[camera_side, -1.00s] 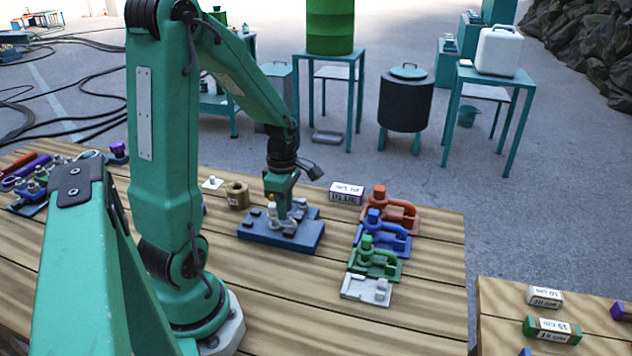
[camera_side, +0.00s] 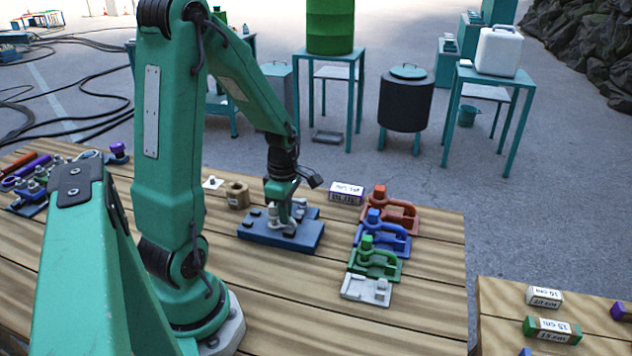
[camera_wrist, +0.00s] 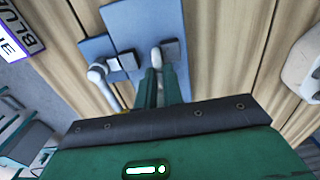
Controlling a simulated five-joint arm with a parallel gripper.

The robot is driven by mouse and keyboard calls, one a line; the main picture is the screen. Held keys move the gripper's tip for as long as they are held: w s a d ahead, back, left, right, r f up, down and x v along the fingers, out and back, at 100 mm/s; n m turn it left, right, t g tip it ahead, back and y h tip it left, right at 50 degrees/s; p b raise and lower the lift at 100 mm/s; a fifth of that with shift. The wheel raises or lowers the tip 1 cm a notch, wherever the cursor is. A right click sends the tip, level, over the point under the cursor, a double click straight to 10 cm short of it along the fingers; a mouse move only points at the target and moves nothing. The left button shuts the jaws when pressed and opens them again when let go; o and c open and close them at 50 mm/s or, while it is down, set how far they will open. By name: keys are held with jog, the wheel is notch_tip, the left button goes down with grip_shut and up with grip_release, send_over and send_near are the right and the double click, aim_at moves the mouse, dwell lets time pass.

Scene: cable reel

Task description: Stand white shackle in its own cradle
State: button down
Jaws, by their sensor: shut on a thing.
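The white shackle (camera_side: 299,204) is on a blue block (camera_side: 252,233) in the middle of the wooden table, partly hidden by my gripper. In the wrist view the shackle's white rounded end (camera_wrist: 97,74) shows left of my fingers, and another pale part (camera_wrist: 156,57) shows between the fingertips. My gripper (camera_side: 286,222) is low over the block and shut on the shackle; its fingers (camera_wrist: 161,82) show in the wrist view. The white cradle (camera_side: 357,288) lies at the front of the cradle row, with no shackle in it.
Green (camera_side: 391,275), blue (camera_side: 401,247) and red (camera_side: 412,225) cradles hold shackles of matching colours behind the white one. A labelled box (camera_side: 347,192) and a brown nut (camera_side: 238,194) stand behind the block. Bare wood lies between the block and the cradles.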

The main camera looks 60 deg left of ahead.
jog(key=shift+r, duration=0.1)
jog(key=shift+r, duration=2.4)
jog(key=shift+r, duration=0.15)
jog(key=shift+r, duration=0.2)
notch_tip(320, 180, up, 4)
jog(key=w+d, duration=0.7)
jog(key=d, duration=0.5)
jog(key=w+d, duration=0.2)
jog(key=d, duration=1)
jog(key=shift+d+f, duration=0.15)
jog(key=shift+f, duration=2.35)
